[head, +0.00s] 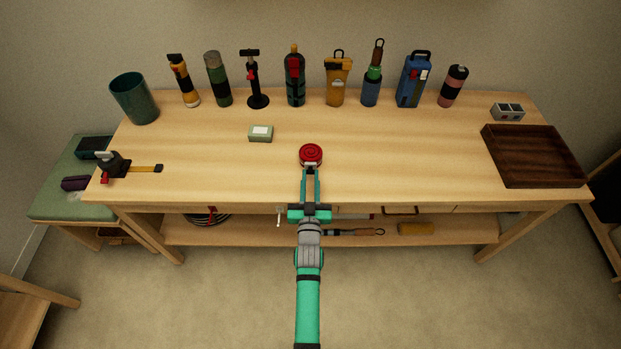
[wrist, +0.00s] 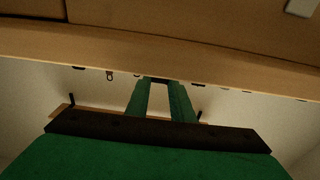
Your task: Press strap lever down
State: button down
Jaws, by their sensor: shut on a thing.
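A black strap buckle (head: 113,165) with a red lever (head: 105,177) and a short yellow strap (head: 146,168) lies at the left end of the wooden table. The lever's angle is too small to judge. My gripper (head: 311,170) is at the middle of the table, far to the right of the buckle. It is shut on a round red thing with a spiral top (head: 311,153), at its fingertips. In the wrist view my fingers (wrist: 159,84) have a narrow gap with something dark at the tips; the red top does not show there.
Several bottles and tools line the table's back, with a teal cup (head: 135,98) at left. A dark wooden tray (head: 534,154) is at right. The tabletop between buckle and gripper is mostly clear.

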jog(key=shift+f+t, duration=0.15)
jog(key=shift+t, duration=0.25)
jog(key=c, duration=1.5)
grip_release()
jog(key=shift+s, duration=0.1)
jog(key=s, duration=0.3)
jog(key=s+f, duration=0.1)
jog(key=s, duration=0.6)
jog(key=shift+s+a+f, duration=0.1)
jog(key=shift+s+f, duration=0.1)
jog(key=shift+s, duration=0.1)
